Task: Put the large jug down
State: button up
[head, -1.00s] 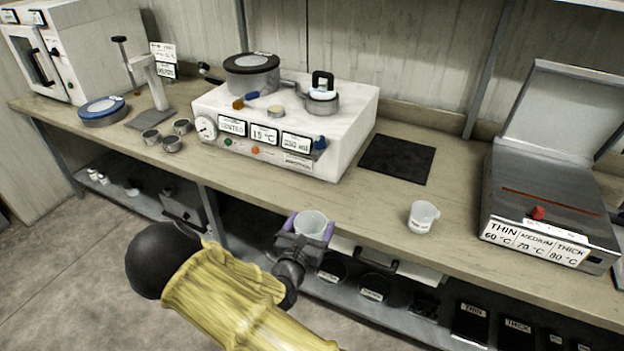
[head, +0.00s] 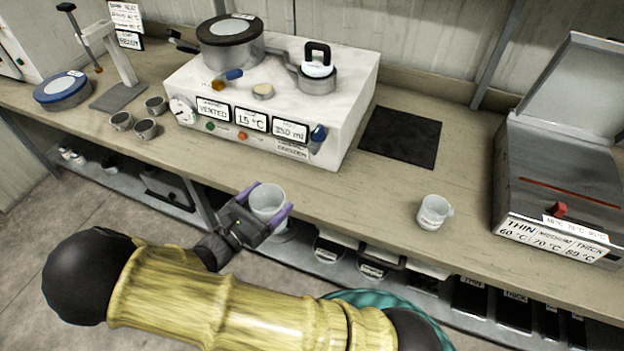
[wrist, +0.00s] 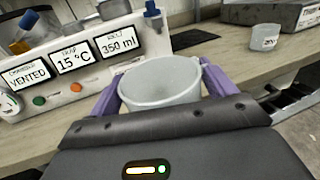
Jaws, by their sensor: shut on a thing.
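The large jug (head: 268,200) is a pale, translucent cup held between the purple fingers of my gripper (head: 267,212). It looks roughly upright, at the front edge of the bench; the head view does not settle whether it touches the bench. In the wrist view the jug (wrist: 162,90) fills the space between both fingers, its open rim facing up and its inside empty-looking. A smaller labelled white jug (head: 433,212) stands on the bench to the right, and it also shows in the wrist view (wrist: 265,37).
The bench (head: 345,200) is clear between the held jug and the smaller one. A white machine (head: 270,110) with labels stands behind, beside a black mat (head: 400,137). Several small metal cups (head: 146,128) sit left. A grey heating box (head: 560,185) stands right. A shelf with bins runs below.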

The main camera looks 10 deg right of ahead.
jog(key=p+x, duration=0.2)
jog(key=x, duration=1.6)
jog(key=shift+p, duration=0.35)
jog(key=shift+f+p, duration=0.35)
jog(key=shift+f, duration=1.4)
jog(key=shift+f, duration=0.1)
